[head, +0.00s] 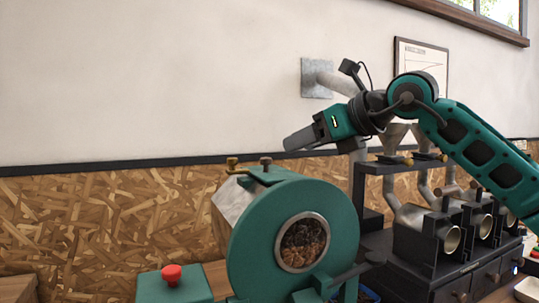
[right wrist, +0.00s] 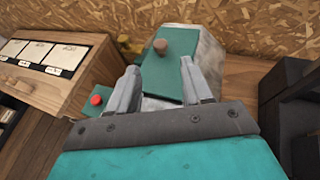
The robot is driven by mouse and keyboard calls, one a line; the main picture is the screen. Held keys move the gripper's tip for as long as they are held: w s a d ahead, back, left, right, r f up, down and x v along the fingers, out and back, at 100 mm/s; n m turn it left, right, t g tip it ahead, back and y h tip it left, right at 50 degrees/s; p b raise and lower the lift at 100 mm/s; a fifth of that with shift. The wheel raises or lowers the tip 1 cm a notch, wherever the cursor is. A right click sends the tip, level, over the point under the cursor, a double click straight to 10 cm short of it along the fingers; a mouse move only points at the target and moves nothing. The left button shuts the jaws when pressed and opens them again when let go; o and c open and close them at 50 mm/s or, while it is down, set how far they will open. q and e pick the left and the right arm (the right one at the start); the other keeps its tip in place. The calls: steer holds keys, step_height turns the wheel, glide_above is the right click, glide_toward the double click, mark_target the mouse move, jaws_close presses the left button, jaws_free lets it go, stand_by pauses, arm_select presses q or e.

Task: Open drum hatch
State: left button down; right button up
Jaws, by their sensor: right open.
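The roaster drum (head: 240,262) has a teal round front with a window showing brown beans. On its top lies the hatch, a flat teal lid (head: 285,174) with a brown knob (head: 266,161). The lid appears down on the drum. In the right wrist view the lid (right wrist: 172,82) and its knob (right wrist: 160,46) show just beyond the fingers. My right gripper (head: 290,143) is above the lid, apart from the knob, with nothing held. Its two fingers (right wrist: 163,82) are spread in the right wrist view. My left gripper is not in view.
A teal box with a red button (head: 172,274) stands left of the drum. A brass piece (head: 232,163) sits beside the knob. Black small roasters with funnels (head: 440,230) stand at right. A wooden stand with cards (right wrist: 45,55) shows at left in the wrist view.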

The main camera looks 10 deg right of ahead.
mark_target(272, 173)
steer(key=p+x, duration=0.1)
steer(key=x, duration=0.8)
steer(key=shift+w+a, duration=0.1)
steer(key=shift+w, duration=0.1)
steer(key=shift+c, duration=0.3)
jaws_close()
